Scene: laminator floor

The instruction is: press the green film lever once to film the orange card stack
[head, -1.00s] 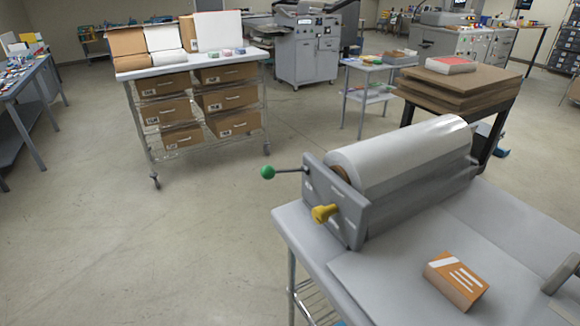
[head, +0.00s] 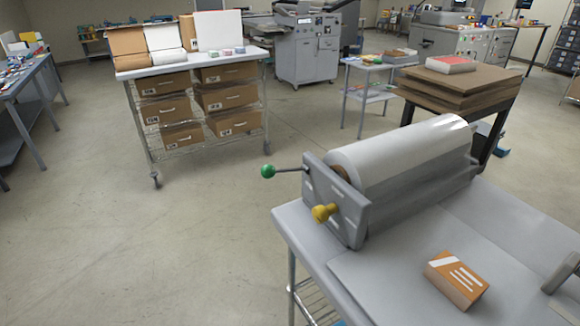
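The green film lever (head: 268,171) is a green ball on a dark rod sticking out to the left of the laminator's grey end plate. The laminator (head: 345,215) carries a wide white film roll (head: 400,155) and has a yellow knob (head: 325,212) on the same end plate. The orange card stack (head: 456,280), with white stripes on top, lies on the grey table in front of the roll, apart from the laminator. Neither of my grippers can be made out in the head view.
The laminator stands on a grey table (head: 385,290) at the right. A grey object (head: 562,272) lies at the right edge. A wire cart with boxes (head: 150,63) stands at the back left. The floor (head: 130,250) left of the table is clear.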

